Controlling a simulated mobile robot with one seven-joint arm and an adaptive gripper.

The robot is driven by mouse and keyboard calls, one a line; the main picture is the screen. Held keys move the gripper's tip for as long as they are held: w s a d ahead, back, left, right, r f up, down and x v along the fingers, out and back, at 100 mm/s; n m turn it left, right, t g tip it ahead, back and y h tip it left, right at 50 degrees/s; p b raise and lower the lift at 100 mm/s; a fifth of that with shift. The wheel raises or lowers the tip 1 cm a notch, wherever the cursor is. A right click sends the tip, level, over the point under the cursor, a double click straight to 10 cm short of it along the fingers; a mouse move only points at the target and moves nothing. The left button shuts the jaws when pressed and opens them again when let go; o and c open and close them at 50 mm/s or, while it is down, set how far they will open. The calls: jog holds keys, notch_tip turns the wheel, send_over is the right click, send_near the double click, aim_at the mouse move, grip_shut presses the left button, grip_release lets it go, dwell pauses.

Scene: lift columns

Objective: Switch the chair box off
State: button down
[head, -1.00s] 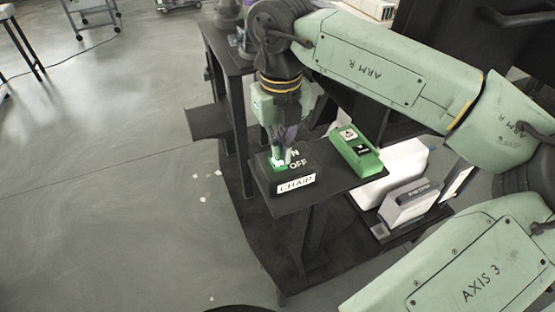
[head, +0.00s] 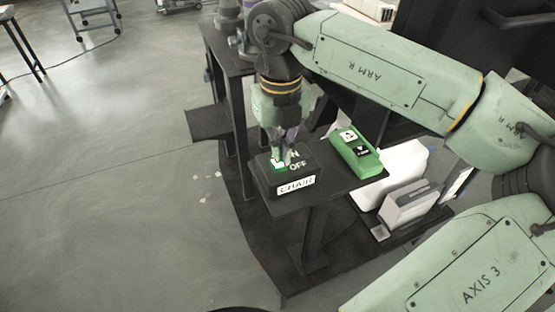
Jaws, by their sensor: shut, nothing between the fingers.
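The chair box (head: 292,166) is a dark box with a white CHAIR label on its front and ON and OFF in white on its top. It sits at the front left of the dark shelf. A lit green and white switch (head: 277,164) shows on its top, left of the lettering. My gripper (head: 281,155) is shut and empty, pointing down over the switch, and partly covers it and the word ON. I cannot tell whether the fingertips touch the switch or which way it is set.
A green box (head: 356,152) with white and black buttons stands on the same shelf (head: 325,194), right of the chair box. White and grey cases (head: 408,202) lie lower down to the right. A dark side plate (head: 207,122) juts out left. The floor at left is open.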

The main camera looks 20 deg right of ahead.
aim_at(280, 166)
jog(key=shift+f+b, duration=1.15)
dwell(0.5)
jog(key=shift+r+p, duration=2)
jog(key=shift+r, duration=1.55)
jog(key=shift+f, duration=0.1)
